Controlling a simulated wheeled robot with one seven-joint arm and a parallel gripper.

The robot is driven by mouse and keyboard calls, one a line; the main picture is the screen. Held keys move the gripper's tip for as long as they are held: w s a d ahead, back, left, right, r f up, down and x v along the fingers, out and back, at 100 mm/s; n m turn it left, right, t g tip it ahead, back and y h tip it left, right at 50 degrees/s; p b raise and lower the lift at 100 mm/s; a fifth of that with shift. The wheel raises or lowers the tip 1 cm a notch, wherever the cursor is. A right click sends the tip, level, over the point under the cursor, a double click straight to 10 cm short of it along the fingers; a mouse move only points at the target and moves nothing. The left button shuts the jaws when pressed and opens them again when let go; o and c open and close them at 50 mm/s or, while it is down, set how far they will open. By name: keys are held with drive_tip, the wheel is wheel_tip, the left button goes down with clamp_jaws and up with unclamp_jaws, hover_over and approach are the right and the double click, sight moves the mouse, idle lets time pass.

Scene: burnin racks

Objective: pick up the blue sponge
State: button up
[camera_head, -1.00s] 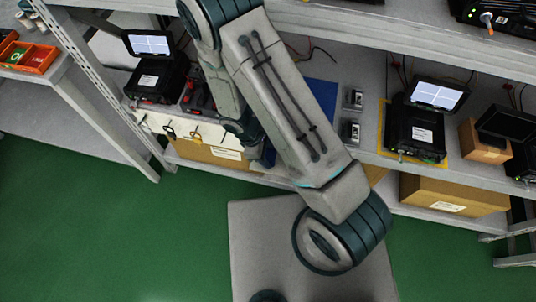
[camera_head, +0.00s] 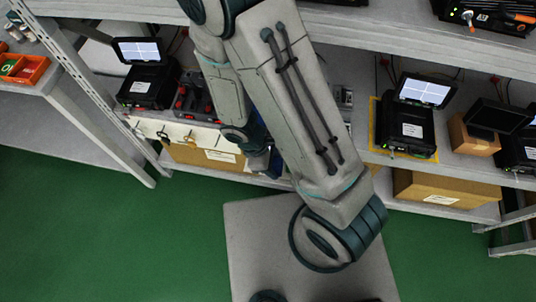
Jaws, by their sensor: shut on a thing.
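My gripper (camera_head: 258,160) is at the end of my wrist, in front of the shelf's front edge left of the middle. It is mostly hidden behind my own arm, and its fingertips do not show clearly. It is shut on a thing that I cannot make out. A dark blue patch shows beside it, but I cannot tell whether this is the blue sponge. I see no blue sponge clearly anywhere else.
The shelf (camera_head: 362,156) holds a left black case with a lit screen (camera_head: 148,88), a right one (camera_head: 407,122) on a yellow mat, and a small brown box (camera_head: 472,138). Cartons stand below, one at the right (camera_head: 445,192). An orange tray (camera_head: 24,70) is far left. Green floor is clear.

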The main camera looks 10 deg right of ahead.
sight(277, 170)
drive_tip(key=shift+s+r+p, duration=0.2)
drive_tip(key=shift+r+p, duration=0.3)
drive_tip(key=shift+p, duration=0.55)
drive_tip(key=p, duration=0.2)
drive_tip(key=s+d+r+p, duration=0.1)
drive_tip(key=p, duration=0.2)
drive_tip(key=shift+s+r+p, duration=0.1)
drive_tip(key=shift+s+p, duration=0.15)
drive_tip(key=shift+p, duration=0.05)
drive_tip(key=p, duration=0.1)
drive_tip(key=s+p, duration=0.2)
drive_tip(key=shift+d+r+p, duration=0.3)
drive_tip(key=shift+o, duration=0.9)
drive_tip(key=shift+a, duration=0.1)
